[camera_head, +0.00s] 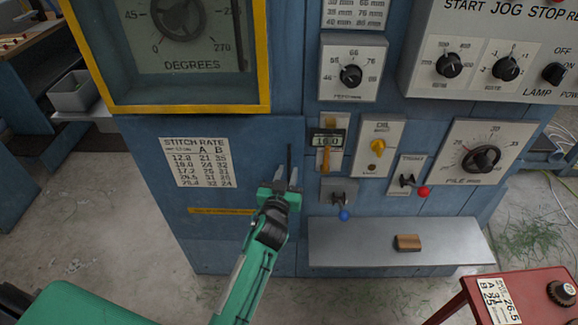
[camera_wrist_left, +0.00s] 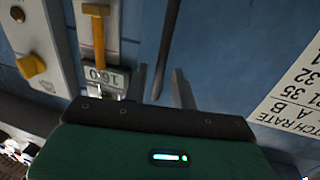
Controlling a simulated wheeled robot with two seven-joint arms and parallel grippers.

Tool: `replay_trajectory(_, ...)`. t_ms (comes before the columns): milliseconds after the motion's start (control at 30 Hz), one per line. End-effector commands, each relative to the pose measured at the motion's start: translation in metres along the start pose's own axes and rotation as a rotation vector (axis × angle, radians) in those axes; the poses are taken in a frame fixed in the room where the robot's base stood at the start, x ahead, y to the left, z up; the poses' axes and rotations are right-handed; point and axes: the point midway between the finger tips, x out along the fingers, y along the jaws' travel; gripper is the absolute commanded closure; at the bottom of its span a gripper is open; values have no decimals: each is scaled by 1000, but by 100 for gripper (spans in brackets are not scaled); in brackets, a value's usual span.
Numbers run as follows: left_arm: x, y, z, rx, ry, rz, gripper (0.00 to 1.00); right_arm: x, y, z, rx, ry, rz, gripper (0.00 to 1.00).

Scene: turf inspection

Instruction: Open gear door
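The gear door appears to be the blue panel (camera_head: 240,150) with the white STITCH RATE card (camera_head: 198,161), below the yellow-framed window. A thin dark upright bar (camera_head: 289,157), seemingly its handle, stands near the panel's right edge; it also shows in the left wrist view (camera_wrist_left: 169,45). My left gripper (camera_head: 287,178) is at the bar's lower part. In the left wrist view its fingers (camera_wrist_left: 161,88) are apart, with the bar's lower end between them and gaps visible beside it. Contact cannot be told. The door looks shut. My right gripper is not in view.
Right of the door are a counter with an orange lever (camera_head: 326,160), a yellow knob (camera_head: 377,147), a blue-tipped lever (camera_head: 344,214) and a red-tipped lever (camera_head: 422,191). A grey shelf (camera_head: 350,250) juts out below, holding a brown block (camera_head: 408,242). A red stand (camera_head: 530,290) is at lower right.

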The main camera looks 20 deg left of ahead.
Motion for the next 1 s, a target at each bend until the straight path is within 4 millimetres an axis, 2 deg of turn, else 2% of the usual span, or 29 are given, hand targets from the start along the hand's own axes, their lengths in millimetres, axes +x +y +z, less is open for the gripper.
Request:
replay_trajectory(200,22,0,0,1,0,0,73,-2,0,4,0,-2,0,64)
replay_trajectory(567,27,0,1,0,-1,0,73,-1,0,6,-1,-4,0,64)
replay_trajectory(600,27,0,0,0,-1,0,75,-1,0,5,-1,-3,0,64)
replay_trajectory(733,27,0,0,0,0,0,100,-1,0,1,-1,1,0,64)
replay_trajectory(1000,26,0,0,0,-1,3,100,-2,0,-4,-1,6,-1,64)
